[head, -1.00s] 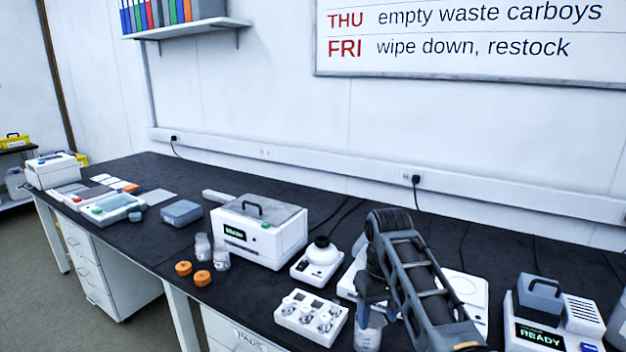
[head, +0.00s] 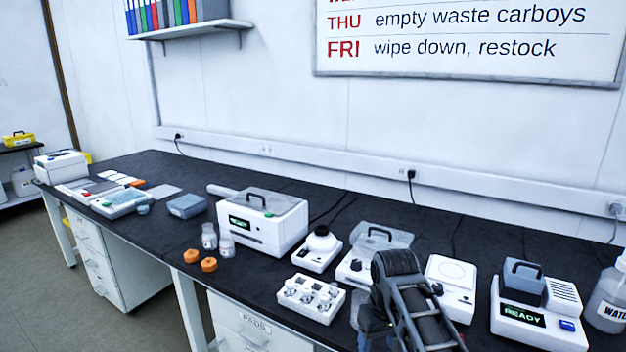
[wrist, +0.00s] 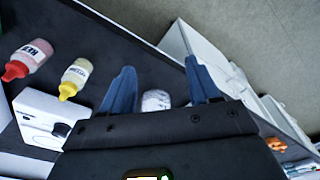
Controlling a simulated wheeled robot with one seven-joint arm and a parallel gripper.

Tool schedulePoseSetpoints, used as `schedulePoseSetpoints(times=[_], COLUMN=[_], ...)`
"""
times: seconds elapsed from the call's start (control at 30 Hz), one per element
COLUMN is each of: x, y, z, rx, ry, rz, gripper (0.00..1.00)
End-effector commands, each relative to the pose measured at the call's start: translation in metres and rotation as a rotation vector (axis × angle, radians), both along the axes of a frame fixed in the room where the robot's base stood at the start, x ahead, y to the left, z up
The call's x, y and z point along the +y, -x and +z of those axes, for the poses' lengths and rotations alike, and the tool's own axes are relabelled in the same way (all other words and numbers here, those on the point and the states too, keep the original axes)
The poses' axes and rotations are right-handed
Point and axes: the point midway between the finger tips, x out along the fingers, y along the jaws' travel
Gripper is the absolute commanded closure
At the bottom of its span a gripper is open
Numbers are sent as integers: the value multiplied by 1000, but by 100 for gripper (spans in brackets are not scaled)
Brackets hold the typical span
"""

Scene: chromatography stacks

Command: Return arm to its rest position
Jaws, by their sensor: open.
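My arm (head: 410,305) reaches over the front of the dark bench in the head view, its lower part cut off by the picture edge. A small part of the blue-grey gripper shows beside it there. In the wrist view my gripper (wrist: 159,68) has its two blue fingers spread apart. A whitish, clear-looking object (wrist: 156,100) shows in the gap beyond the fingers, partly covered by the gripper body. I cannot tell how far off it is, and neither finger visibly grips it.
Near the arm stand a white vial rack (head: 311,298), a clear-lidded device (head: 379,240), a white plate device (head: 450,280) and a READY unit (head: 540,315). Two orange caps (head: 208,264) lie further left. The wrist view shows red-tipped (wrist: 30,57) and yellow-tipped (wrist: 74,78) bottles. Bare bench lies behind.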

Motion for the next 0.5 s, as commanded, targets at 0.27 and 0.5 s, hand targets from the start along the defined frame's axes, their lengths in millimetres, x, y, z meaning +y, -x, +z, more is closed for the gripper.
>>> schedulePoseSetpoints(times=[0.27,0.5], x=[-5,-13], y=[43,110], z=[-65,-123], rx=[-103,-256], ry=[-27,-62], rz=[-23,-60], gripper=[39,39])
